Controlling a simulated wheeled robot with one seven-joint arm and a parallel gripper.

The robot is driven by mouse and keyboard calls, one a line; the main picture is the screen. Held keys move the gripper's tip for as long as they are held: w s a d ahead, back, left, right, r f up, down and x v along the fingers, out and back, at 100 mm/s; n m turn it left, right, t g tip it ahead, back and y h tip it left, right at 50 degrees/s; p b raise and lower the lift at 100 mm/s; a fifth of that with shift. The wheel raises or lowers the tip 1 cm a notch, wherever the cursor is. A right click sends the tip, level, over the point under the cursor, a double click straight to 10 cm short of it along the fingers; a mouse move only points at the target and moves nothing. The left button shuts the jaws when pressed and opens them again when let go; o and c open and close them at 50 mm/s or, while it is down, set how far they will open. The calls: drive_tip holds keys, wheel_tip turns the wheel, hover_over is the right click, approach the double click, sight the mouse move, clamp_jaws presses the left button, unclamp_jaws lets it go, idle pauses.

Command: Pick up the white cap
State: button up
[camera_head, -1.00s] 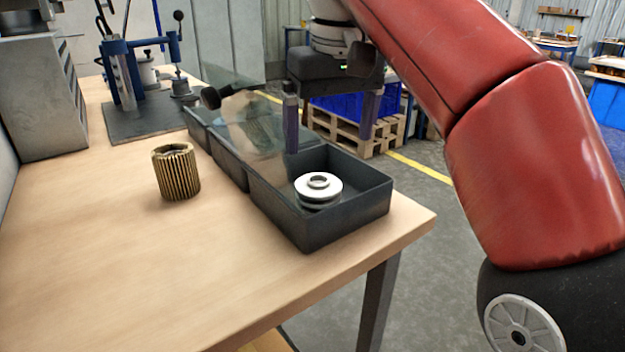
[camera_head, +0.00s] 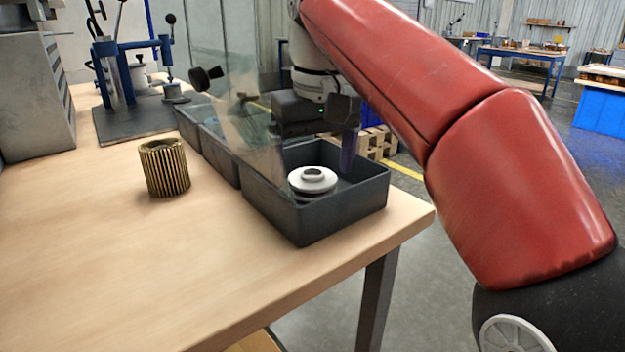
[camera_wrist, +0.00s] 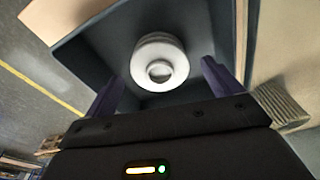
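The white cap (camera_head: 312,180) is a round, stepped disc with a hole in its middle. It sits in the nearest dark grey bin (camera_head: 335,218) at the table's right edge, on what looks like another disc under it. In the wrist view the cap (camera_wrist: 159,62) lies ahead of my gripper (camera_wrist: 160,85), roughly centred between its two purple fingers. The fingers are spread wide, with nothing between their tips. In the head view one finger of my gripper shows at the bin's back; the other is hidden behind a clear panel.
A clear panel (camera_head: 252,120) rises beside the bins. More bins run toward the back, near a blue press (camera_head: 112,75) on a dark mat.

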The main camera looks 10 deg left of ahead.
drive_tip(key=c, duration=1)
